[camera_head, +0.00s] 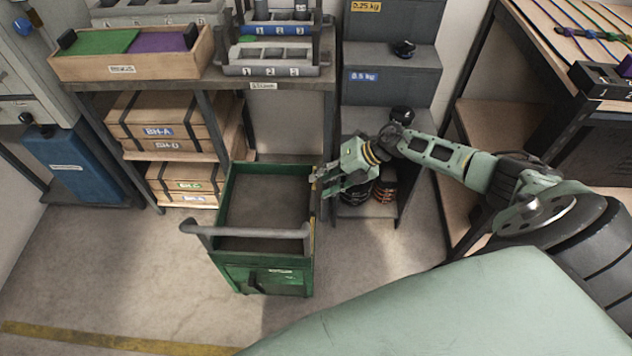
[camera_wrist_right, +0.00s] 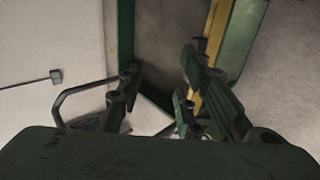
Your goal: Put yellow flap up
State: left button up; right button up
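A green cart (camera_head: 222,200) with an open top tray stands on the floor in the head view. Its yellow flap (camera_head: 312,238) shows as a thin, steep strip along the cart's right side. My right gripper (camera_head: 318,186) is at the cart's right edge, by the far part of that side, and partly covers it. In the right wrist view the gripper's fingers (camera_wrist_right: 165,95) are apart, with nothing clearly held. The yellow strip (camera_wrist_right: 216,32) runs behind the right-hand finger there; whether they touch I cannot tell. My left gripper is not in view.
A grey handle bar (camera_head: 250,232) crosses the cart's near side. A workbench (camera_head: 290,84) with wooden boxes stands behind, and stepped grey shelves (camera_head: 390,75) stand behind right. A wooden-topped table (camera_head: 545,50) is at the right. Floor (camera_head: 120,270) left of the cart is clear.

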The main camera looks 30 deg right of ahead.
jog(key=v, duration=0.4)
jog(key=shift+r, duration=0.1)
dwell(0.4)
